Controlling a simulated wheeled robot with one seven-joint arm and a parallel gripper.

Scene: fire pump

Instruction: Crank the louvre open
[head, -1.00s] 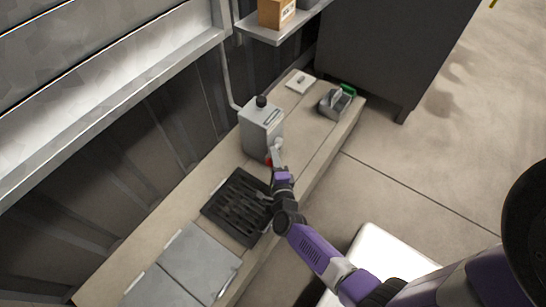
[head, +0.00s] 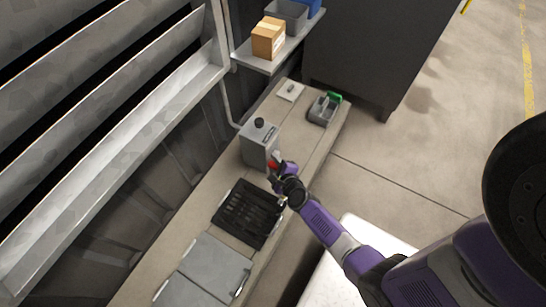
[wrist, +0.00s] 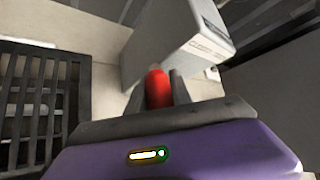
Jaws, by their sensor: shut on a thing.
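The louvre (head: 105,135) fills the upper left of the head view, with pale slats and black gaps between them. The grey crank box (head: 258,145) stands on the bench and also shows in the wrist view (wrist: 172,48). It has a black knob (head: 259,122) on top. The red crank handle (wrist: 157,88) sits between my two fingers in the wrist view. My gripper (head: 274,164) is shut on this handle at the box's front side. The crank arm is mostly hidden behind the handle and my gripper.
A black slotted tray (head: 249,213) and grey lidded panels (head: 214,268) lie on the bench left of my gripper. A grey caddy with a green item (head: 324,107) stands beyond the box. A shelf above holds a cardboard box (head: 269,38). Open floor lies right of the bench.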

